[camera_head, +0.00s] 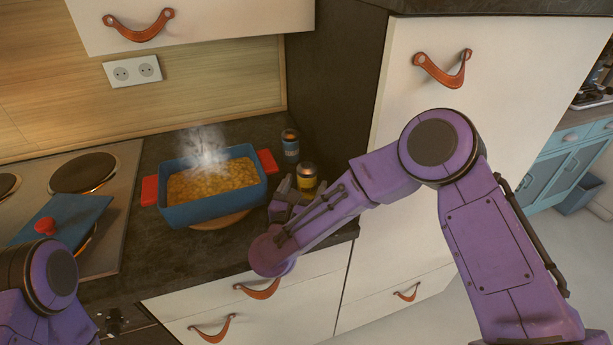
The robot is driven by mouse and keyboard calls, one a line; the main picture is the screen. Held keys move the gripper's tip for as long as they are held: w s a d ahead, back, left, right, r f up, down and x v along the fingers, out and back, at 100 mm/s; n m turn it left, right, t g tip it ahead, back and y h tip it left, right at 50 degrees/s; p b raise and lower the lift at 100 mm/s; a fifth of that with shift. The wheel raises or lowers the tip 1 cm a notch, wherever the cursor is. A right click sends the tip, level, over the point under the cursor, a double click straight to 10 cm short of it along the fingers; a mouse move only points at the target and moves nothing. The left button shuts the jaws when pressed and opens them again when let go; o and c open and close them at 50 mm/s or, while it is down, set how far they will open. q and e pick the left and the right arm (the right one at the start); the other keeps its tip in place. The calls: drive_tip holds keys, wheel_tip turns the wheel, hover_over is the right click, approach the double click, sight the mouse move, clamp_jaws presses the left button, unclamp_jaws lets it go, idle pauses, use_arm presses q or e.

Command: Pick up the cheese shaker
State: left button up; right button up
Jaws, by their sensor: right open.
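Two small shakers stand upright on the dark countertop (185,262), right of the baking dish. The nearer one is a yellow shaker (307,183) with a dark top, which looks like the cheese shaker. The farther one is a blue-grey shaker (291,150) with a dark top. My right gripper (287,188) is open, low over the counter just left of the yellow shaker. My forearm and wrist hide part of the gripper, so I cannot tell whether a finger touches the shaker. My left arm shows at the lower left, but its gripper is out of view.
A blue baking dish (212,212) with red handles and steaming food stands on a round wooden board (221,222), close left of my right gripper. A hob (119,185) with a blue lid (62,222) is farther left. A tall cabinet side (338,90) rises behind the shakers.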

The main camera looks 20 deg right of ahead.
drive_tip(key=p+x, duration=0.1)
drive_tip(key=x, duration=0.3)
drive_tip(key=shift+d+r, duration=0.1)
drive_tip(key=shift+r, duration=0.05)
drive_tip(key=shift+w+d, duration=0.2)
drive_tip(key=shift+w, duration=0.2)
drive_tip(key=c, duration=1.1)
